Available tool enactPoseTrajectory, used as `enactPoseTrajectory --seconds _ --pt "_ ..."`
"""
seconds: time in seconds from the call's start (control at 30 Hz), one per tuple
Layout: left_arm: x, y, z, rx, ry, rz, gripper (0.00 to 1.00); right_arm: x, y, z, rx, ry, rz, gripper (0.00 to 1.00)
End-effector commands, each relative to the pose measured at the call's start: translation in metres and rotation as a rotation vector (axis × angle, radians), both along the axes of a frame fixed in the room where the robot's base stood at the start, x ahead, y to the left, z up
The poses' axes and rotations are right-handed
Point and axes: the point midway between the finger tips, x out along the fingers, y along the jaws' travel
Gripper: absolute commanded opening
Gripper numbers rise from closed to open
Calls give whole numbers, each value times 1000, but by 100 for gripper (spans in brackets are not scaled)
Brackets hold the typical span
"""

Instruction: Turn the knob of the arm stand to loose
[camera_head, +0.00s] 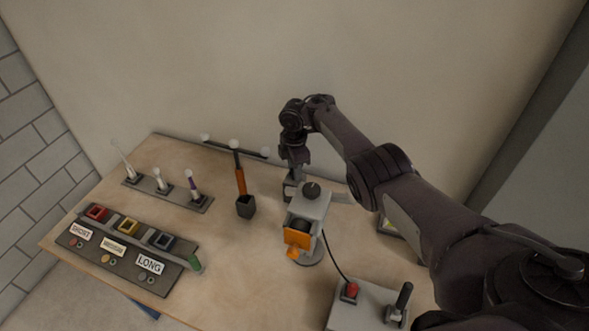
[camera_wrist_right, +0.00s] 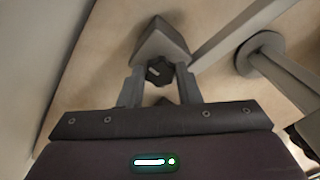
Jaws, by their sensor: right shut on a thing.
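My right gripper (camera_head: 294,170) reaches down at the back of the table, onto the arm stand (camera_head: 291,187), which is partly hidden behind a grey device. In the right wrist view the stand's dark block (camera_wrist_right: 163,40) has a black knob (camera_wrist_right: 159,71) with a short white mark. The two fingers of my right gripper (camera_wrist_right: 160,80) are on either side of the knob, shut on it. The mark runs nearly sideways, slightly tilted; I cannot read any label by it. My left gripper is not in view.
A grey device (camera_head: 309,205) with a dark dial and an orange part stands close in front of the gripper. A dark cup (camera_head: 246,207) holds an orange-handled tool. A control box (camera_head: 366,306) with a red button and lever is at front right. A sorting panel (camera_head: 128,250) lies left.

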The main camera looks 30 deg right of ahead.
Motion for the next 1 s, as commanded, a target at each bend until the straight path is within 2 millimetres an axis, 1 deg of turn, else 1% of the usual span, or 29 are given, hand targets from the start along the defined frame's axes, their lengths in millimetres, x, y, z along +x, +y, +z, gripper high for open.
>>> enactPoseTrajectory --seconds 0.2,0.57,0.6,0.73,0.77,1.0 --pt "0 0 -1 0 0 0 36 1 -1 1 -1 -3 31 8" --pt "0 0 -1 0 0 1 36 1 -1 2 -1 -3 35 8" --pt "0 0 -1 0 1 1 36 1 -1 2 -1 -3 35 32" --pt "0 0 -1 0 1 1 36 1 -1 1 -1 -3 35 49" --pt "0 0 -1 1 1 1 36 1 -1 1 -1 -3 35 52" --pt "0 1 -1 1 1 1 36 0 0 1 0 -1 35 52"
